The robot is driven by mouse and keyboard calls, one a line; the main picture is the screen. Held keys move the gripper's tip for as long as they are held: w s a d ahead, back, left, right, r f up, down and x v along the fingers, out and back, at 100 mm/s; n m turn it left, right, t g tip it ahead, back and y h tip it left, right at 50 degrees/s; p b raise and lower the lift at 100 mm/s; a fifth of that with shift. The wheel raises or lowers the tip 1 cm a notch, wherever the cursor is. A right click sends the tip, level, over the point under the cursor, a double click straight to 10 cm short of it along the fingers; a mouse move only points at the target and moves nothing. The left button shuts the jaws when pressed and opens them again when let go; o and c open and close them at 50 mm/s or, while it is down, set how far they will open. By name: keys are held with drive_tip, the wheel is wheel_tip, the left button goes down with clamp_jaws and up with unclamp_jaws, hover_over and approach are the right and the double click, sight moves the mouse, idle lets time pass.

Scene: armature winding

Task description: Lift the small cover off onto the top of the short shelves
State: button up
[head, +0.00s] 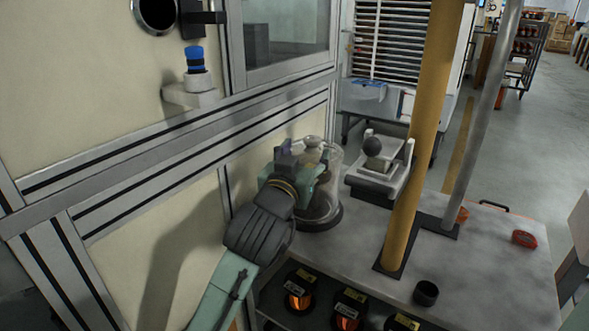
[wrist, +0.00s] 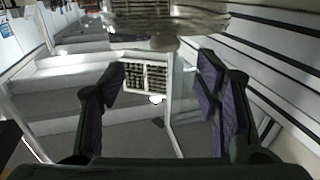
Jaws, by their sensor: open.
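The small cover looks to be the clear glass dome (head: 333,172) on a round dark base (head: 325,220), at the back left of the short shelves' grey top (head: 470,265). A pale knob (head: 313,143) shows at its top. My gripper (head: 296,160) is open at the dome's upper left, overlapping it in the head view; I cannot tell whether they touch. In the wrist view my gripper (wrist: 160,95) has its dark pads apart with nothing clearly held. A rounded, knob-like shape (wrist: 164,42) shows beyond them. What is inside the dome is unclear.
A yellow post (head: 420,150) and a grey post (head: 482,120) rise from the top. A black cup (head: 426,293) and a red item (head: 524,239) sit there. The top's middle right is clear.

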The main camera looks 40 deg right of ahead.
sight(313, 137)
drive_tip(key=x, duration=0.4)
drive_tip(key=p+x, duration=0.1)
drive_tip(key=x, duration=0.1)
drive_tip(key=p+x, duration=0.1)
drive_tip(key=x, duration=0.2)
drive_tip(key=shift+w, duration=0.45)
drive_tip(key=shift+f, duration=0.1)
clamp_jaws()
idle(0.4)
